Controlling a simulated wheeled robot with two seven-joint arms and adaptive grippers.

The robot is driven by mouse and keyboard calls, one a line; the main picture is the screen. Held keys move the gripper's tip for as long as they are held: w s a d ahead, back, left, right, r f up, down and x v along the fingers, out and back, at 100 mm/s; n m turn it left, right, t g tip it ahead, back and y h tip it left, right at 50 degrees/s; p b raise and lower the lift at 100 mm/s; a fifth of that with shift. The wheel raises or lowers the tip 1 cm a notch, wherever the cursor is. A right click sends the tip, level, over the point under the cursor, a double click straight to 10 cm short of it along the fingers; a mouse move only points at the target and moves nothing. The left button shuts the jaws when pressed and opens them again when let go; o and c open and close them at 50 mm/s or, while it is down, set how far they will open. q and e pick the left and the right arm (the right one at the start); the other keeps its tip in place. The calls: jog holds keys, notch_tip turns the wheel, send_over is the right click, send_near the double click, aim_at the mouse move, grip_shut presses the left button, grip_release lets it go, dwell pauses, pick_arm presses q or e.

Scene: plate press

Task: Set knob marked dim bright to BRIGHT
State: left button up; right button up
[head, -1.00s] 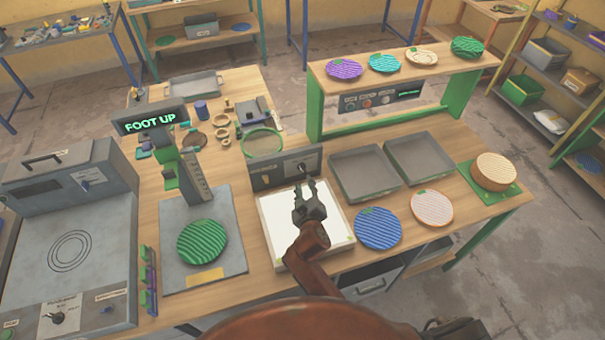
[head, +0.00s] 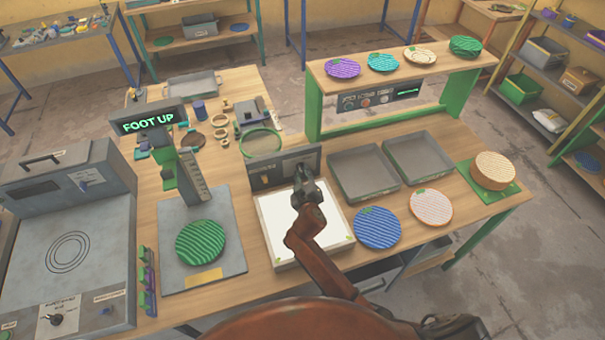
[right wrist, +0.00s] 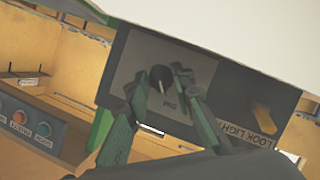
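The light box's upright dark panel (head: 263,177) stands at the back of the glowing white plate (head: 280,218). In the head view my right gripper (head: 303,174) is at the right part of this panel and hides the knob. In the right wrist view the small dark knob (right wrist: 161,77) sits on a grey label plate (right wrist: 178,60), with "DIM" readable beside it. My right gripper (right wrist: 160,80) has its fingers apart, one on each side of the knob. I cannot tell whether they touch it. My left gripper is not in view.
A yellow switch (right wrist: 264,118) marked "LOOK LIGHT" is on the same panel. Grey trays (head: 362,174) stand right of the panel. A blue ribbed plate (head: 377,228) lies right of the white plate. A green ring (head: 261,143) lies behind the panel.

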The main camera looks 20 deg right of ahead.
grip_shut()
jog(key=shift+r+m+p, duration=0.15)
jog(key=shift+m+p, duration=0.25)
jog(key=shift+p, duration=0.25)
jog(key=m+y+p, duration=0.1)
jog(key=p, duration=0.2)
jog(key=m+y+p, duration=0.1)
jog(key=m+p, duration=0.1)
jog(key=p, duration=0.1)
jog(key=m+y+p, duration=0.2)
jog(key=shift+d+r+g+p, duration=0.2)
jog(key=shift+d+g+p, duration=0.1)
jog(key=shift+p, duration=0.1)
jog(key=shift+d+f+m+y+p, duration=0.1)
jog(key=shift+m+y+p, duration=0.5)
jog(key=shift+m+p, duration=0.3)
jog(key=shift+d+f+m+y+p, duration=0.15)
jog(key=shift+m+y+p, duration=0.25)
jog(key=shift+m+y, duration=0.45)
jog(key=shift+m, duration=0.25)
